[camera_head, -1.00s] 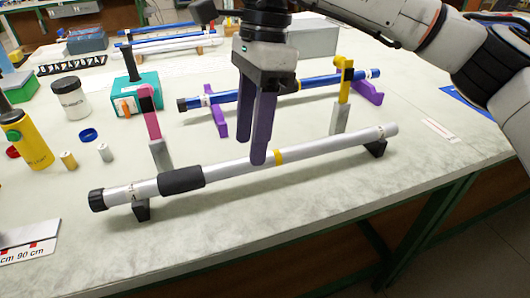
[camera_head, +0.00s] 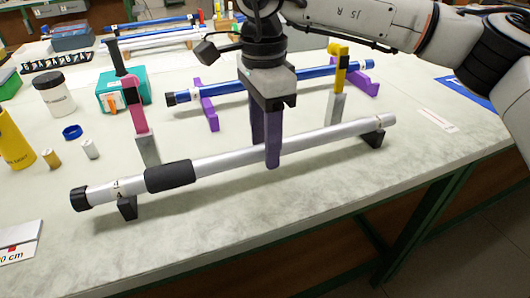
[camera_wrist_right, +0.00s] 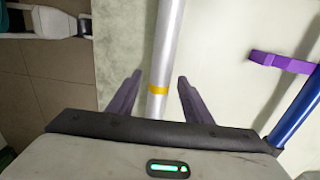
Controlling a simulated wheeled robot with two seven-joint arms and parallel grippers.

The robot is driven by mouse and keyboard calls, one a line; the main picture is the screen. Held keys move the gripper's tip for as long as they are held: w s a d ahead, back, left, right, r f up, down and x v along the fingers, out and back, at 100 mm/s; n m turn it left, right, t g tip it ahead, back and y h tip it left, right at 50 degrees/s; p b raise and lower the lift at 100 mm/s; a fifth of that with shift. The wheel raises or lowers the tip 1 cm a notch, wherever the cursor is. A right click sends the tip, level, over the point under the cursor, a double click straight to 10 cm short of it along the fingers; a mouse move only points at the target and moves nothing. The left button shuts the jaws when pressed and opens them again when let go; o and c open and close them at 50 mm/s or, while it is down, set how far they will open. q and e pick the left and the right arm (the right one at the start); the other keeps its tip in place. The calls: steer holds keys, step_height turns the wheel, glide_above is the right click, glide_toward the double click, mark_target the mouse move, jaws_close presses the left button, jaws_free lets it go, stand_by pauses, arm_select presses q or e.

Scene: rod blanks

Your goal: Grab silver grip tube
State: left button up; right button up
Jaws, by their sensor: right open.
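My right gripper (camera_head: 272,160) points down over the middle of the tube, right of the foam grip. In the right wrist view my right gripper (camera_wrist_right: 158,92) is open, with a gap on both sides of the tube. My left gripper is not in view.
A blue tube (camera_head: 230,88) lies on purple supports behind. A pink post (camera_head: 136,115) and a yellow post (camera_head: 338,75) stand behind the silver tube. A white jar (camera_head: 54,95) and a yellow bottle (camera_head: 14,140) stand left.

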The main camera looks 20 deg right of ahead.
steer(key=shift+f, duration=0.35)
steer(key=shift+r, duration=0.1)
jaws_close()
